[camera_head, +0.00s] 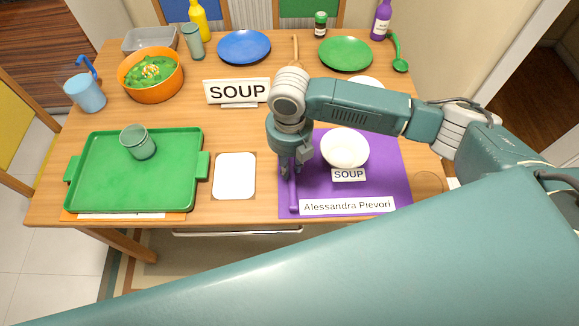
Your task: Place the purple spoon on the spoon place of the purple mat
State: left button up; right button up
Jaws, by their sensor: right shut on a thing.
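The purple mat (388,160) lies at the front right of the table, with a white bowl (345,149) on it. A "SOUP" label (349,175) and a name card reading "Alessandra Pievori" (347,206) are also on the mat. My right gripper (291,173) points down over the mat's left edge and is shut on the purple spoon (292,197). The spoon's visible part runs toward the front of the mat along its left side. Its upper part is hidden by the gripper, and I cannot tell whether it touches the mat. My left gripper is not in view.
A white-topped card (234,176) lies left of the mat. Further left is a green tray (95,170) with a glass (137,142) on it. A "SOUP" sign (237,92) stands behind. Plates, a green ladle (396,55) and an orange bowl (150,75) fill the back.

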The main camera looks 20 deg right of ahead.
aim_at(290, 168)
jog(key=shift+f, duration=0.9)
jog(key=o, duration=1)
jog(key=shift+f, duration=0.1)
notch_tip(290, 168, up, 12)
jog(key=b, duration=0.1)
